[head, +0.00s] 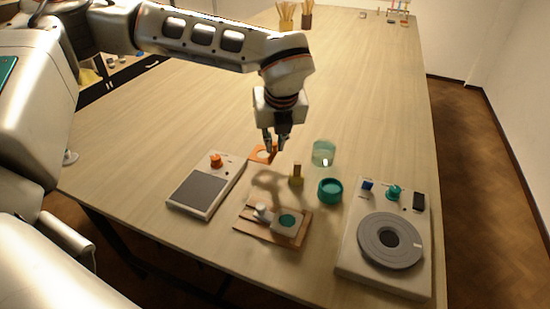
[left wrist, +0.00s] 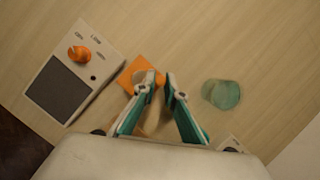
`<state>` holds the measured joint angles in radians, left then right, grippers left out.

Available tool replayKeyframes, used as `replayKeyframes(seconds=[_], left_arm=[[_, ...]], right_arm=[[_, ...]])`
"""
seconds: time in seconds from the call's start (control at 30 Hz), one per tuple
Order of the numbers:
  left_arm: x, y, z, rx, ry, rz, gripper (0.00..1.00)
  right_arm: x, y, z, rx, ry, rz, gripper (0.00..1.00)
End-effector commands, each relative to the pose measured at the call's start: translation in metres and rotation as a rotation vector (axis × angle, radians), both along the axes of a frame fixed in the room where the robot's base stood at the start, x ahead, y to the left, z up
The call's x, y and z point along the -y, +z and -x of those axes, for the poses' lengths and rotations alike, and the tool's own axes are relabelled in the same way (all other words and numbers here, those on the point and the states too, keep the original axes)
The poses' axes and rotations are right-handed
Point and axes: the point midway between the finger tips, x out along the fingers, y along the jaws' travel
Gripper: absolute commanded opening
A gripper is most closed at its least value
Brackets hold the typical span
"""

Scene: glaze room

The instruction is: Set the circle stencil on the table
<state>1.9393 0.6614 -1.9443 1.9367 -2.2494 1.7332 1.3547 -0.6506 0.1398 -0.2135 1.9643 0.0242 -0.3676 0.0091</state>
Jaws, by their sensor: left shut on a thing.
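The circle stencil (head: 259,157) is a flat orange square with a round opening, near the middle of the table (head: 330,100). My left gripper (head: 274,148) points down at its right edge and is shut on it. In the left wrist view the stencil (left wrist: 131,75) shows beside and behind the left finger of my left gripper (left wrist: 160,82), and part of it is hidden by the fingers. I cannot tell whether the stencil touches the table. My right gripper is out of view.
A scale with an orange knob (head: 200,190) stands at left. A wooden board (head: 255,232) with small items lies in front. A wooden-topped piece (head: 297,174), a teal jar (head: 330,191) and a clear green cup (head: 323,153) stand at right. A wheel device (head: 350,265) is far right. The table's back is mostly clear.

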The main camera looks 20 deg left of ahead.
Motion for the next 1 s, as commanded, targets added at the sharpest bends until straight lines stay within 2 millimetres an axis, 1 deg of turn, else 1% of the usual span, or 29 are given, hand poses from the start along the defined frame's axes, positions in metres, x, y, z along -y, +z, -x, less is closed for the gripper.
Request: replayKeyframes(seconds=[0.03,0.17,0.27,0.4,0.5,0.87,0.9,0.93,1.0], left_arm=[[0.0,-0.005,0.0,0.001,-0.001,0.0,0.0],[0.0,-0.012,-0.001,0.002,0.0,-0.001,0.0],[0.0,-0.02,0.0,-0.001,-0.001,-0.001,0.0],[0.0,-0.04,0.0,-0.001,-0.001,-0.001,0.0],[0.0,-0.052,0.0,-0.001,-0.001,-0.001,0.0],[0.0,-0.056,0.0,0.001,0.001,0.0,0.0],[0.0,-0.055,0.0,0.001,0.001,0.0,0.19],[0.0,-0.055,0.0,0.001,0.0,-0.001,0.27],[0.0,-0.055,0.0,0.001,0.001,0.0,0.28]], right_arm=[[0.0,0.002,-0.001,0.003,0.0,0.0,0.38],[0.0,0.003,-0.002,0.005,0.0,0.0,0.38],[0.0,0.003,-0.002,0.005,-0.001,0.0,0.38],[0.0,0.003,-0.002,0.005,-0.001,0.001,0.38],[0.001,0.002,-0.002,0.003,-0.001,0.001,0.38],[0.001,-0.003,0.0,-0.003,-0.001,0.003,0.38],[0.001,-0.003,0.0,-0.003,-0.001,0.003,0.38],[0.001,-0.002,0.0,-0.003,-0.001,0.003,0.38],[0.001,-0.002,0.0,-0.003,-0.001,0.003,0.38]])
